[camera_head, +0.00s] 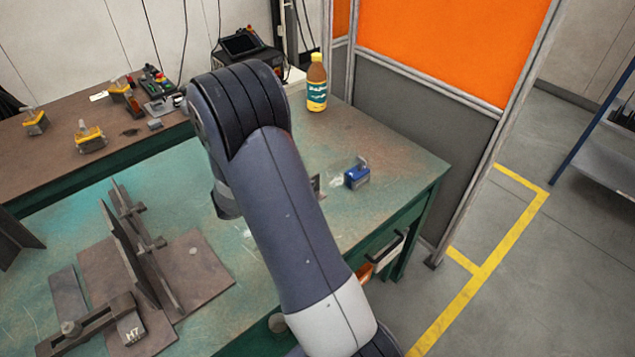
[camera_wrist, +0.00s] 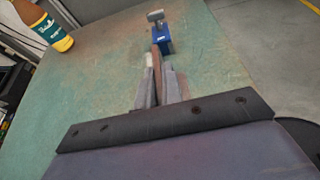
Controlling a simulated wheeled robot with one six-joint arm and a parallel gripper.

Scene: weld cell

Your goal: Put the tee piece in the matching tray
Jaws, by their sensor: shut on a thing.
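My gripper (camera_wrist: 158,84) is low over the green worktable, its fingers shut on a thin brown steel piece (camera_wrist: 155,57). The piece stands up edge-on between the fingertips, so I cannot tell whether it is the tee piece. In the head view my arm hides the gripper, and only a small brown edge (camera_head: 316,184) shows beside the arm. A blue block with a grey upright part (camera_wrist: 160,38) is just beyond the held piece; it also shows in the head view (camera_head: 356,176). I cannot make out a matching tray in either view.
The worktable (camera_head: 400,165) bears a steel plate assembly with a clamp (camera_head: 130,265) at left. A bottle (camera_head: 316,84) stands at the back, also in the wrist view (camera_wrist: 52,30). Yellow-topped items (camera_head: 90,138) lie on the back bench. An orange-grey screen (camera_head: 420,115) borders the table.

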